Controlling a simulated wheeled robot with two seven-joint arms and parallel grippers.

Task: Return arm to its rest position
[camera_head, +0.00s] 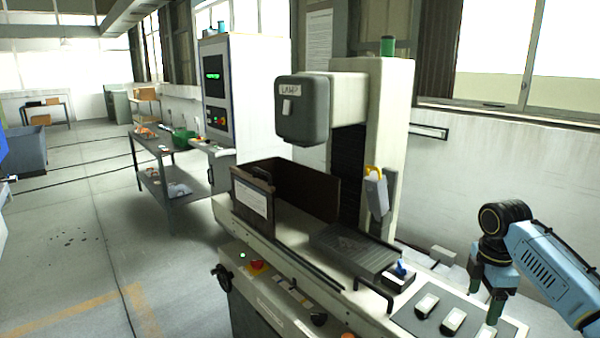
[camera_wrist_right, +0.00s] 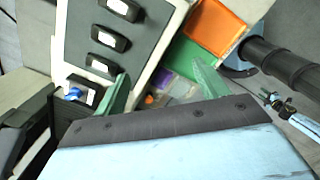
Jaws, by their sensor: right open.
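My right arm (camera_head: 550,270) comes in from the right edge of the head view, light blue with a black wrist joint. My right gripper (camera_head: 486,290) points down beside and above the right end of the machine's switch panel (camera_head: 438,310). Its green fingers are apart with nothing seen between them. In the wrist view my right gripper (camera_wrist_right: 160,90) also shows two separate green fingers, with the switch panel (camera_wrist_right: 75,40) beyond them. Whether a fingertip touches the panel I cannot tell. My left gripper is in neither view.
The machine (camera_head: 385,110) with its grey lamp head (camera_head: 303,110) and brown tank (camera_head: 300,185) stands left of my arm. A blue knob (camera_head: 401,268) sits by the panel. An orange bin (camera_wrist_right: 222,25) shows in the wrist view. Floor (camera_head: 80,240) is open at far left.

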